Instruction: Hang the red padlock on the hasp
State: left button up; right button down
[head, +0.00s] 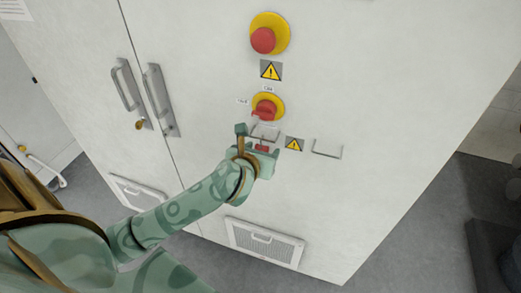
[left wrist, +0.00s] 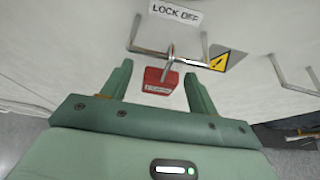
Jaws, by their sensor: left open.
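The red padlock (left wrist: 160,81) hangs by its metal shackle from a bent metal bar, the hasp (left wrist: 147,51), under a "LOCK OFF" label. The shackle crosses the bar and appears looped around it. In the head view the padlock (head: 262,149) is a small red patch below the hasp (head: 265,132). My left gripper (left wrist: 158,72) is open, with one finger on each side of the padlock and visible gaps to both. It also shows in the head view (head: 258,141), up against the cabinet front. My right gripper is not in view.
The white cabinet (head: 375,80) has a red rotary switch (head: 264,109) on a yellow plate above the hasp and a red button (head: 263,40) higher up. A second metal bracket (head: 327,151) is to the right. Door handles (head: 157,100) and a vent (head: 265,243) also stand out.

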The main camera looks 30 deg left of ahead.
pick_arm(q)
jog(key=p+v, duration=0.5)
jog(key=v, duration=1.1)
jog(key=shift+s, duration=0.2)
jog(key=shift+d, duration=0.1)
